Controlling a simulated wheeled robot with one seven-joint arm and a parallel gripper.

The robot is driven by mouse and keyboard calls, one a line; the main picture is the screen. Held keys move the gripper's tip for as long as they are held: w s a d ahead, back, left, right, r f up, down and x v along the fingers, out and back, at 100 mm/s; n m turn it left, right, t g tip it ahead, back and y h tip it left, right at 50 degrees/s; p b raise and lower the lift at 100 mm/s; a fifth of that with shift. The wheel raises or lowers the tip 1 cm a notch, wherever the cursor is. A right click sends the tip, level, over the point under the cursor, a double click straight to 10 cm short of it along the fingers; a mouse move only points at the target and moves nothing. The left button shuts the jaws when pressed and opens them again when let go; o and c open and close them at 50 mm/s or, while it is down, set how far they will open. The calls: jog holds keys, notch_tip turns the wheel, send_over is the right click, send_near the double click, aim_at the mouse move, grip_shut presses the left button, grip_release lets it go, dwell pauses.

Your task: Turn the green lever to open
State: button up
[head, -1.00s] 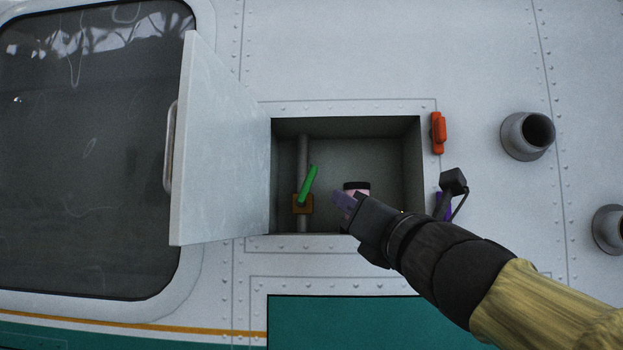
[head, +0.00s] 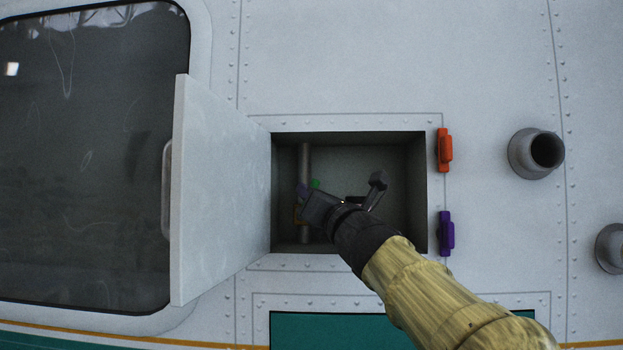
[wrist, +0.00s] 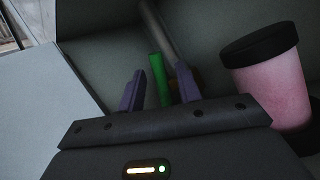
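The green lever (wrist: 160,82) shows in the wrist view between the two purple fingers of my gripper (wrist: 160,70), with a visible gap on at least the left side. My gripper is open around the lever. The lever sits on a brass valve body (head: 297,213) on a vertical grey pipe (head: 304,160). I cannot tell whether a finger touches the lever.
A pink cup with a black lid (wrist: 272,82) stands right of my gripper in the box. The box door (head: 215,190) is swung open to the left. An orange handle (head: 444,150) and a purple handle (head: 446,232) are right of the opening.

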jog(key=shift+p+x, duration=0.4)
jog(key=shift+x, duration=0.6)
grip_shut()
jog(key=shift+d, duration=0.1)
